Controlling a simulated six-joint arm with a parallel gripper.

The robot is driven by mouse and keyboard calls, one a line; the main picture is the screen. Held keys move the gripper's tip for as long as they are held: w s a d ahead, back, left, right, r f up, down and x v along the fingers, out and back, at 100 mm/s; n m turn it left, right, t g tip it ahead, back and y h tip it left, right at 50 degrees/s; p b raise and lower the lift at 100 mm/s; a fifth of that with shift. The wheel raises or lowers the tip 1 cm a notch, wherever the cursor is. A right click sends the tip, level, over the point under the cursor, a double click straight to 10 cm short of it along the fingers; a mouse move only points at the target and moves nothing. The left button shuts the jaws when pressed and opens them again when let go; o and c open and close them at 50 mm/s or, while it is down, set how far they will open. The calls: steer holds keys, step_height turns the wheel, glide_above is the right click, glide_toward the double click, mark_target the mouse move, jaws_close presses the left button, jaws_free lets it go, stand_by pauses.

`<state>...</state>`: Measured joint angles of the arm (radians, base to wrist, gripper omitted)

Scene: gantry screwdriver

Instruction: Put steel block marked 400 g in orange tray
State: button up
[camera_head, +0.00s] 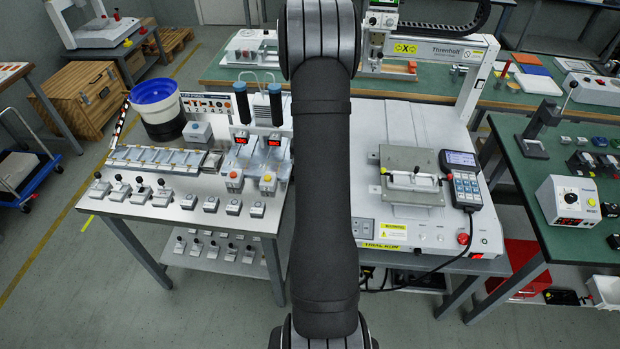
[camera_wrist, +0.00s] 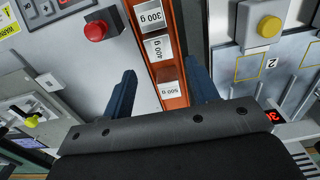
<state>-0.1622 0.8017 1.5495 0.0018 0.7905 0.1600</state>
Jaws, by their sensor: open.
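In the wrist view, the steel block marked 400 g (camera_wrist: 158,49) sits in a narrow orange tray-like holder (camera_wrist: 172,103), between blocks marked 300 g (camera_wrist: 151,16) and 500 g (camera_wrist: 170,90). I cannot tell whether this holder is the orange tray of the task. My gripper (camera_wrist: 160,85) is open, with one dark blue finger on each side of the holder in the picture. No block is visibly gripped. The height of the fingers above the holder is unclear. In the head view, my arm hides the gripper and the blocks.
A red button (camera_wrist: 97,28) on a white machine lies left of the holder. A station with a yellow button (camera_wrist: 269,27) lies right of it. In the head view, two screwdrivers (camera_head: 275,103) stand left of my arm, and a clamped fixture plate (camera_head: 411,176) lies right.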

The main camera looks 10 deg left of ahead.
step_height(320, 180, up, 7)
steer(key=shift+f, duration=0.15)
steer(key=shift+f, duration=0.1)
steer(key=shift+f, duration=4.35)
